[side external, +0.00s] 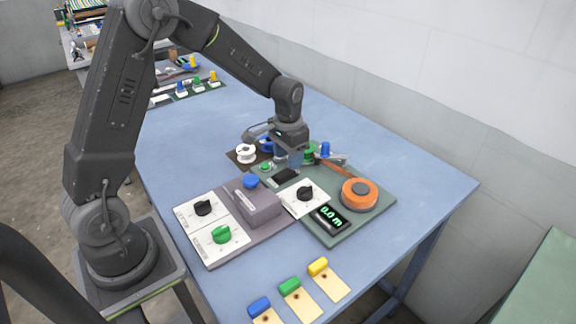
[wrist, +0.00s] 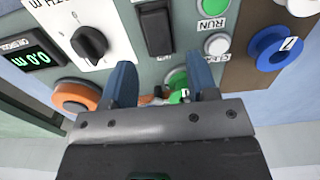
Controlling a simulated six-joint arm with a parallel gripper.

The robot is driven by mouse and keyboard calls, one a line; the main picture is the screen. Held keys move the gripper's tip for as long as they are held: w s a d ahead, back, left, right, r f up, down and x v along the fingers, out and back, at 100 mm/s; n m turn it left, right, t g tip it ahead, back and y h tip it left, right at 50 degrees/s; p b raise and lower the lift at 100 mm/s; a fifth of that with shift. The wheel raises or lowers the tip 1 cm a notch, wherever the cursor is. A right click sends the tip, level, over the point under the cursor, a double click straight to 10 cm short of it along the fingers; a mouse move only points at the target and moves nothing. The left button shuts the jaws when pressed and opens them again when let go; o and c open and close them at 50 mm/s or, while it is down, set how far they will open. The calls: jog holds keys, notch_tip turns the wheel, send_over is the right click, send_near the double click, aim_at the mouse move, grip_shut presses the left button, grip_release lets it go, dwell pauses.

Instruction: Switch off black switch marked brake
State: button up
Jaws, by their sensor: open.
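A black rocker switch (wrist: 157,30) sits upright in the wrist view on the green-grey panel; it also shows in the side view (side external: 286,175). A black rotary knob (wrist: 88,42) on a white plate, its label partly cut off, is left of it, also in the side view (side external: 305,193). Another black knob (side external: 204,208) is on the left panel. I cannot read a brake label on any of them. My gripper (side external: 297,160) is open and empty above the panel's far part. In the wrist view its blue fingers (wrist: 161,76) point toward the rocker, which lies beyond them.
A green digital display (side external: 329,218) and an orange wheel (side external: 360,194) are on the same panel. A green knob (side external: 222,234) and a raised block with a blue button (side external: 250,181) are left. Colored tags (side external: 289,286) lie in front. Spools (side external: 246,153) stand near my gripper.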

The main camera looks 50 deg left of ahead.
aim_at(287, 171)
jog(key=shift+f, duration=1.8)
jog(key=shift+c, duration=0.5)
jog(key=c, duration=0.8)
jog(key=shift+s+r+t, duration=0.1)
jog(key=shift+s+t, duration=0.1)
jog(key=shift+t, duration=0.45)
jog(key=shift+s+t, duration=0.15)
jog(key=shift+t, duration=0.5)
jog(key=o, duration=0.9)
